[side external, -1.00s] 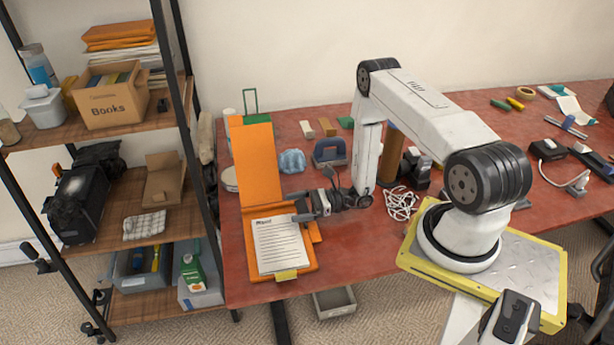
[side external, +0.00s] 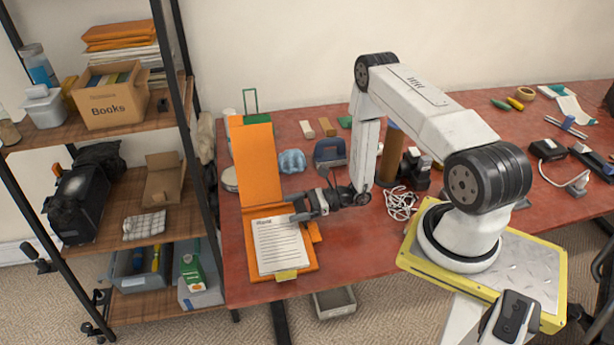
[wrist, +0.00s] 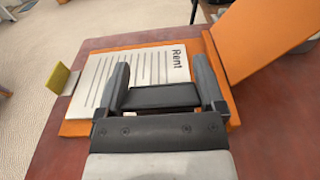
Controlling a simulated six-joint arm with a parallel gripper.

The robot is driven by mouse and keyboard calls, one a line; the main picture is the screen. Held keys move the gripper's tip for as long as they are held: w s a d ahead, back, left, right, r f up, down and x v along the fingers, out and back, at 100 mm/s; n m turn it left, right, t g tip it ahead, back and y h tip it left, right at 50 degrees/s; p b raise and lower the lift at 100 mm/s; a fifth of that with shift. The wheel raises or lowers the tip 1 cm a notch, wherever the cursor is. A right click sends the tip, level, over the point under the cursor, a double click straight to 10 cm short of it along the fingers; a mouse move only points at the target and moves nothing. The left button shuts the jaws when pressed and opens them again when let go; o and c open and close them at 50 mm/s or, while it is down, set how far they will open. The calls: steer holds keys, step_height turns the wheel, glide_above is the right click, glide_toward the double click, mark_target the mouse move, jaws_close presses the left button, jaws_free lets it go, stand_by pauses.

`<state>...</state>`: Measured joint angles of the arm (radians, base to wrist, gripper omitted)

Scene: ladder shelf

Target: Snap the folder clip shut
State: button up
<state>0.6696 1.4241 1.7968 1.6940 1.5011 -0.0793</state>
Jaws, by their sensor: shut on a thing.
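The orange folder (side external: 279,268) lies on the red table's left front part, its cover (side external: 257,165) raised at the back. A printed sheet (side external: 278,246) lies on it; the wrist view shows the heading "Rent" on this sheet (wrist: 140,68). My gripper (side external: 304,208) is low over the folder's right side, beside the sheet. In the wrist view its two dark fingers (wrist: 160,70) stand apart on either side of a dark grey bar, which looks like the folder clip (wrist: 160,96). The fingers partly hide the sheet, and the clip's exact position is hard to tell.
A blue lumpy object (side external: 291,161) and a dark blue hole punch (side external: 329,153) stand behind my gripper. A white cable (side external: 401,203) lies to the right. A ladder shelf (side external: 100,130) stands left of the table. The table in front of my gripper is clear.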

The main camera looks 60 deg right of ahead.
mark_target(303, 206)
steer(key=g+h, duration=0.1)
steer(key=w+a+f+g+h, duration=0.1)
steer(key=g+h, duration=0.1)
steer(key=shift+w+a, duration=0.2)
steer(key=shift+w+a+f+g+h, duration=0.25)
steer(key=shift+f+g+h, duration=0.25)
steer(key=shift+g+h, duration=0.25)
steer(key=shift+w+a+f+g+h, duration=0.2)
steer(key=shift+f+g+h, duration=0.3)
steer(key=shift+g+h, duration=0.25)
steer(key=o, duration=1)
steer(key=shift+c, duration=0.2)
steer(key=shift+d, duration=0.1)
steer(key=shift+v, duration=3.85)
